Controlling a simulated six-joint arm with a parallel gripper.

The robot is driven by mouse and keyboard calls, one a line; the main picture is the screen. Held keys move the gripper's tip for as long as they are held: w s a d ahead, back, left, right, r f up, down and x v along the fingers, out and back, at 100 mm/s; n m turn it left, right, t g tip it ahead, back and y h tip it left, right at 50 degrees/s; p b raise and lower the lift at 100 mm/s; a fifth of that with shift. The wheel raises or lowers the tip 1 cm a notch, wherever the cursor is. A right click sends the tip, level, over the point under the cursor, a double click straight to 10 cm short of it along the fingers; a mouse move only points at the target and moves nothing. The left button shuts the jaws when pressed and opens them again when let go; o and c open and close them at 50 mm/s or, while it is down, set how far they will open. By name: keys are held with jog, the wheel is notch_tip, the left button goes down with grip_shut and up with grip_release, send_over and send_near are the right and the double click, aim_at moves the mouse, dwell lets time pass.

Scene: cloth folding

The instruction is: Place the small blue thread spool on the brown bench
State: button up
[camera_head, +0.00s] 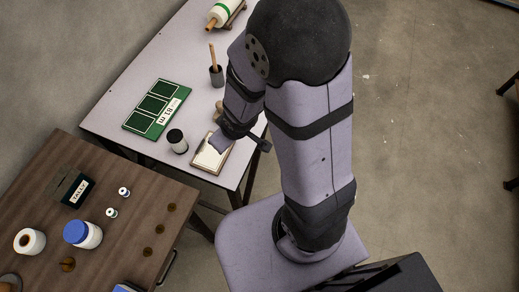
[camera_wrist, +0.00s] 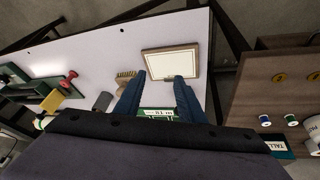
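The small blue thread spool (camera_head: 124,192) stands upright on the brown bench (camera_head: 190,200), and it also shows at the right in the wrist view (camera_wrist: 264,119). A small green spool (camera_head: 112,212) stands close beside it. My gripper (camera_wrist: 160,78) has its two fingers apart with nothing between them. In the head view my gripper (camera_head: 220,143) is over the white table by the cream framed board (camera_head: 212,157), well away from the blue spool. My arm hides part of the table there.
The bench also bears a dark green labelled box (camera_head: 70,187), a blue-lidded jar (camera_head: 82,234), a white roll (camera_head: 30,241) and flat brown discs (camera_head: 160,228). The white table (camera_head: 140,70) holds a green panel board (camera_head: 155,108), a black-topped jar (camera_head: 177,141) and a dark cup (camera_head: 216,76).

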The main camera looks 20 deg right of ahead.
jog(key=s+d+r+m+g, duration=0.2)
jog(key=s+r, duration=0.1)
jog(key=s, duration=0.2)
jog(key=s+d+r+m+g, duration=0.2)
jog(key=s+d+r+m, duration=0.1)
jog(key=s, duration=0.3)
jog(key=shift+d+r+h, duration=0.25)
jog(key=shift+r+h, duration=0.15)
jog(key=shift+r, duration=0.1)
